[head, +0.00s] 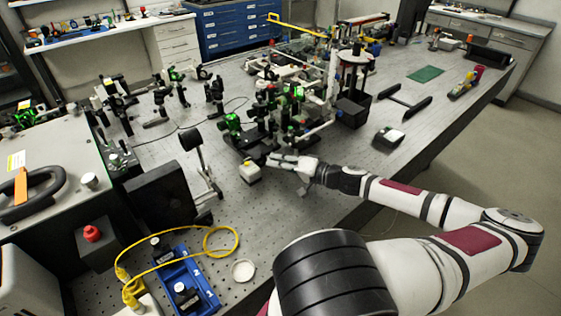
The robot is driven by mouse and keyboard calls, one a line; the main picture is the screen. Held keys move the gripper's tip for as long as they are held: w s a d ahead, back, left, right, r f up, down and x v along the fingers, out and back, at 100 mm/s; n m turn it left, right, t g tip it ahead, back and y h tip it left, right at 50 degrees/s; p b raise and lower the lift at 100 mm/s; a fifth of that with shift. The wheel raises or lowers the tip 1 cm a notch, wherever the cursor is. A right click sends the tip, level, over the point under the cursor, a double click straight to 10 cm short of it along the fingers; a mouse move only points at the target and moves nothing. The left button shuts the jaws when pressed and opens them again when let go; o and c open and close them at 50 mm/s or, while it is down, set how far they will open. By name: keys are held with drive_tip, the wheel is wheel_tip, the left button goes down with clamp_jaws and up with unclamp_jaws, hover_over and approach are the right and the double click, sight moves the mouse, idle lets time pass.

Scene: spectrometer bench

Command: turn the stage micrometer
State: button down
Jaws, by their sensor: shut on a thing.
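My gripper (271,160) reaches in from the right, low over the bench, with its pale fingertips at the front edge of a dark optical stage (247,139). It is shut on a small part at that edge, which I take to be the stage micrometer; the fingers hide most of it, and its scale cannot be read. Green-ringed optics (232,123) stand on the stage just behind the fingertips.
A black screen (161,193) and a blue tray (187,281) with a yellow cable lie nearer left. Tall posts (333,75) crowd behind. The bench's right front is mostly clear.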

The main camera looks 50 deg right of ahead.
drive_tip(key=shift+f+m+t+y+p, duration=0.15)
drive_tip(key=shift+m+t+y+p, duration=0.35)
drive_tip(key=shift+m, duration=0.9)
drive_tip(key=c, duration=1.5)
unclamp_jaws()
drive_tip(key=shift+c, duration=0.2)
drive_tip(key=shift+s, duration=0.1)
drive_tip(key=s, duration=0.4)
drive_tip(key=s+d, duration=0.1)
drive_tip(key=s, duration=0.6)
drive_tip(key=shift+s+d+r, duration=0.3)
drive_tip(key=shift+s+d, duration=0.05)
drive_tip(key=shift+d, duration=0.05)
